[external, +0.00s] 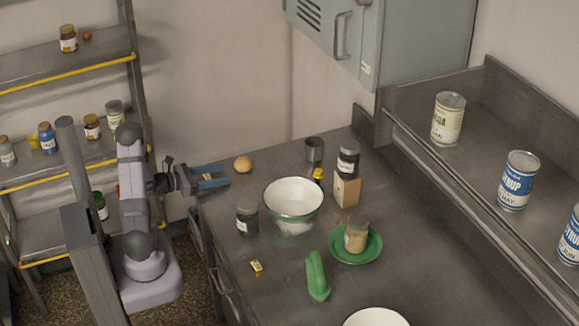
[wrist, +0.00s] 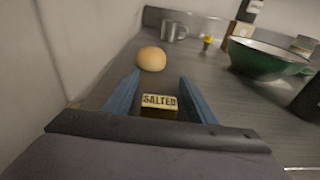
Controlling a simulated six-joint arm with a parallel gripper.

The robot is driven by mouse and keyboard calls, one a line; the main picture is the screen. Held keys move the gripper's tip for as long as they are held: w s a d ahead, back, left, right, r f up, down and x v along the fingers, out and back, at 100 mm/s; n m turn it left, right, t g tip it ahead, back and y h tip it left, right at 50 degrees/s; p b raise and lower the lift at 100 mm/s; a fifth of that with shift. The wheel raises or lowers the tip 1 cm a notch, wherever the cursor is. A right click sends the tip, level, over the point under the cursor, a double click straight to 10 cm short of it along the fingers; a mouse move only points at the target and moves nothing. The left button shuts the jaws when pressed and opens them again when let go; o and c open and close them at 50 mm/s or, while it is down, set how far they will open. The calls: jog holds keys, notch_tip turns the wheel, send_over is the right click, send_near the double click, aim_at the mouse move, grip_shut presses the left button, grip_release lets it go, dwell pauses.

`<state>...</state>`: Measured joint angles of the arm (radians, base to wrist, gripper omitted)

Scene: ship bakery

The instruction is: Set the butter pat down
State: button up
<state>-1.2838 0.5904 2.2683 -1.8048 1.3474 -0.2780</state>
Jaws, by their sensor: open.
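A small butter pat, a yellow block marked "SALTED" (wrist: 159,102), sits between the two blue fingers of my gripper (wrist: 160,84) in the wrist view. In the external view, my gripper (external: 218,177) is at the counter's back left edge, and the pat (external: 207,177) shows as a small yellow spot between the fingers. The fingers are open, one on each side of the pat. The pat seems to rest on the counter, but its underside is hidden. A similar small gold block (external: 256,266) lies apart near the counter's front left.
A green-and-white bowl (external: 293,205), a dark jar (external: 247,218), a metal mug (external: 314,150) and a green plate with a jar (external: 355,258) stand on the counter (external: 225,200). A green pepper-like object (external: 317,277) lies in front.

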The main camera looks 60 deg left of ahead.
aim_at(206, 176)
jog(key=s, duration=0.2)
jog(key=s+b, duration=0.1)
jog(key=s, duration=0.1)
jog(key=s+r, duration=0.1)
jog(key=s, duration=0.2)
jog(key=shift+s, duration=0.1)
jog(key=shift+o, duration=0.5)
